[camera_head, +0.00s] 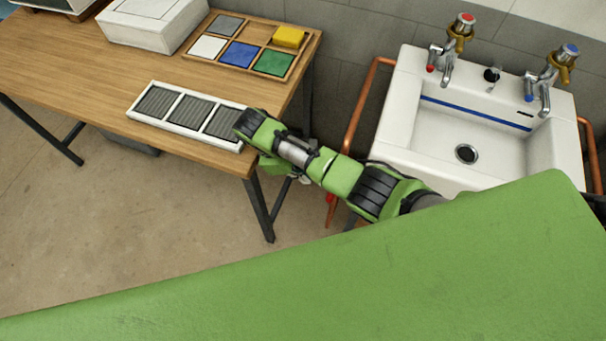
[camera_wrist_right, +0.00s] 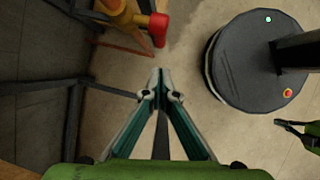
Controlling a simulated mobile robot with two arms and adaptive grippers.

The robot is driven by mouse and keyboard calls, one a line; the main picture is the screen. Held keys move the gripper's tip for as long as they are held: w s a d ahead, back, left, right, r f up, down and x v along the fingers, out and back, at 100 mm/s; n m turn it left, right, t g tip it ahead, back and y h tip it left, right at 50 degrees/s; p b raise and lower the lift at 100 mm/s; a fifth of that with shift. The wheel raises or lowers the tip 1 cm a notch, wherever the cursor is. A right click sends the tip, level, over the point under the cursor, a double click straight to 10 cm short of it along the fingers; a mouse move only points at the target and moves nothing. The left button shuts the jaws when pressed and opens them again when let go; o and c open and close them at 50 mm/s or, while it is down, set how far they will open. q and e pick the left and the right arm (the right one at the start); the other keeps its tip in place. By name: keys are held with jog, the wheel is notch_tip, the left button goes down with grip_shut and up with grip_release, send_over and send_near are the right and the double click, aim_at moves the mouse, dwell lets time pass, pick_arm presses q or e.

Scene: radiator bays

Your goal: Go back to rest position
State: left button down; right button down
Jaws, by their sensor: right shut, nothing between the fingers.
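My right gripper (camera_head: 292,176) hangs beside the front right corner of the wooden table, partly hidden under my green wrist in the head view. In the right wrist view its two fingers (camera_wrist_right: 158,76) meet at the tips, shut and empty, over the bare floor. Part of what looks like my left gripper (camera_wrist_right: 292,128) shows at the right edge of the right wrist view. It is too small to tell whether it is open. My left gripper does not show in the head view.
The wooden table (camera_head: 85,62) carries a white three-panel grille (camera_head: 133,112), a wooden tray (camera_head: 314,46) of coloured pads and a white box (camera_head: 150,30). A white sink (camera_head: 400,120) with copper pipes stands right. A red valve handle (camera_wrist_right: 158,28) is near the fingertips.

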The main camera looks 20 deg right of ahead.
jog(key=shift+a+r, duration=0.1)
jog(key=shift+r, duration=0.1)
jog(key=shift+f, duration=0.15)
dwell(0.3)
jog(key=s+d+f+m+y, duration=0.25)
jog(key=s+f, duration=0.55)
jog(key=f, duration=0.4)
jog(key=s+d+f+m+y, duration=0.1)
jog(key=s+f+m+y, duration=0.15)
jog(key=s+f, duration=0.8)
jog(key=s+d+f+m+t, duration=0.1)
jog(key=s+d+f, duration=0.1)
jog(key=s, duration=0.5)
jog(key=s+d+f+m, duration=0.2)
jog(key=s+d+f, duration=0.1)
jog(key=s, duration=0.3)
jog(key=s+d+f+m+t, duration=0.1)
jog(key=s+d+f+m, duration=0.1)
jog(key=s+f, duration=0.3)
jog(key=s+d, duration=0.1)
jog(key=s, duration=0.1)
jog(key=shift+s+t, duration=0.3)
